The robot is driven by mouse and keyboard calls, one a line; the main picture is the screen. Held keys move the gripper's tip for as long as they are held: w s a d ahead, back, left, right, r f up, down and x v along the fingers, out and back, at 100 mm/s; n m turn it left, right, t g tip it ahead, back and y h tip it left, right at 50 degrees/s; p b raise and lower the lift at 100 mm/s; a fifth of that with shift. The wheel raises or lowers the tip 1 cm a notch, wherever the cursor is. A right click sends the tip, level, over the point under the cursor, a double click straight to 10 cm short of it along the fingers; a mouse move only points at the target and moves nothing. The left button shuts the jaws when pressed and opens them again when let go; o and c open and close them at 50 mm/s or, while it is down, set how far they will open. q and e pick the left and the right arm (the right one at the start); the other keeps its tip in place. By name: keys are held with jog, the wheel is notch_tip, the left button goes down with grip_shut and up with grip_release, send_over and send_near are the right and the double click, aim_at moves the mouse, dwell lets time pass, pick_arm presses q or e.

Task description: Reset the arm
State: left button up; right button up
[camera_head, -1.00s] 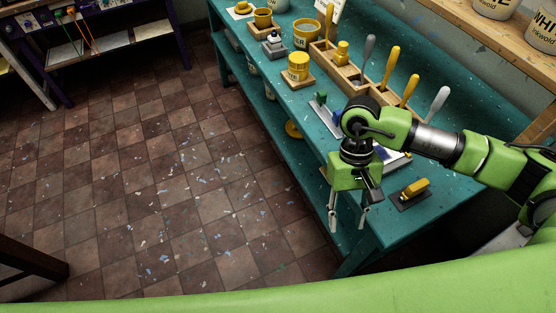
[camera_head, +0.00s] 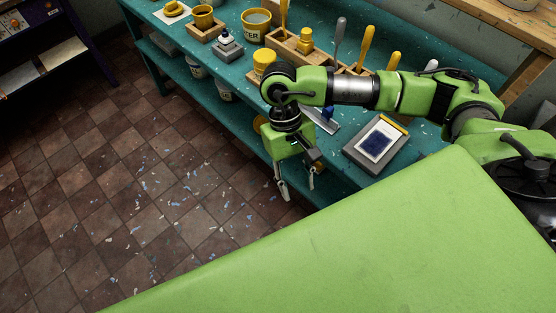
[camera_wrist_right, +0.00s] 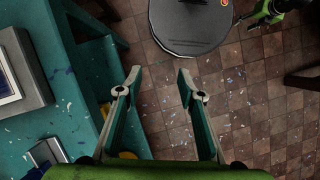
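My right gripper (camera_head: 300,180) hangs pointing down off the front edge of the teal bench, at the end of my bent green right arm. In the right wrist view its two fingers (camera_wrist_right: 158,80) are spread apart with nothing between them, so it is open and empty. A grey framed board with a white and dark blue panel (camera_head: 377,139) lies on the bench to the right of the gripper. Part of it shows at the left of the wrist view (camera_wrist_right: 18,70). A green arm part, seemingly of my left arm, shows at that view's top right; its fingers are unclear.
The teal bench (camera_head: 345,170) carries a wooden rack (camera_head: 285,46) with several upright tools, a water pot (camera_head: 256,27) and yellow pots. A lower shelf holds more pots. The tiled floor (camera_head: 140,200) left of the bench is clear except for scattered paint flecks.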

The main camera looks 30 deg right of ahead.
jog(key=shift+w+a, duration=0.2)
jog(key=shift+w, duration=0.05)
jog(key=shift+s+d, duration=0.1)
